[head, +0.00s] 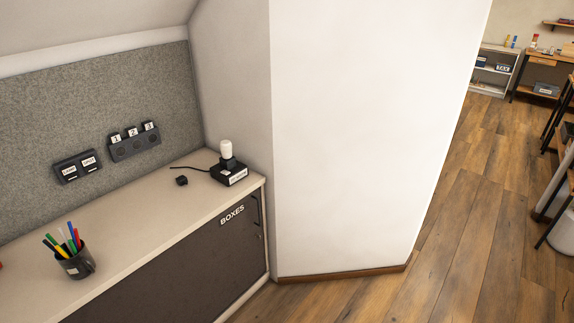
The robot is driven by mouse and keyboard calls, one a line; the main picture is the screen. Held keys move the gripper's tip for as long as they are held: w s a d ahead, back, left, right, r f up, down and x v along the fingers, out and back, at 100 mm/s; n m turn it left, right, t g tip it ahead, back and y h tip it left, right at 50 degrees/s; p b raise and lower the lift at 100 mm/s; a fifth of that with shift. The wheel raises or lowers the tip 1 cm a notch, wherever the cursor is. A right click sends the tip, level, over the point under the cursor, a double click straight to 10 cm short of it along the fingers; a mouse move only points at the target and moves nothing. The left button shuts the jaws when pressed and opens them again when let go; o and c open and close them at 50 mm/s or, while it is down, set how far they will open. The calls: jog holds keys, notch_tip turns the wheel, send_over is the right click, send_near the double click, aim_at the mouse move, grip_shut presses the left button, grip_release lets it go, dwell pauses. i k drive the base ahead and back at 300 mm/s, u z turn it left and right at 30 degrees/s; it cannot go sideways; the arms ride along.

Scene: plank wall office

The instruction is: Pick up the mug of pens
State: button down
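A dark grey mug (77,266) stands upright on the light countertop at the lower left of the head view. It has a pale label on its front, and its handle seems to be on the right side. Several coloured pens (66,238) stick up out of it, among them green, yellow, blue, red and white ones. The mug stands close to the counter's front edge. My gripper is not in the head view.
Switch panels (134,143) are on the grey wall. A white wall (350,130) stands right; wooden floor (470,240) is open beyond.

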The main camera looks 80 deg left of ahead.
aim_at(74, 256)
jog(key=u, duration=1.8)
jog(key=k, duration=0.15)
jog(key=u, duration=2.2)
jog(key=i, duration=0.35)
jog(key=u, duration=0.25)
jog(key=k, duration=0.35)
jog(key=z, duration=0.7)
jog(key=i, duration=0.85)
jog(key=z, duration=0.3)
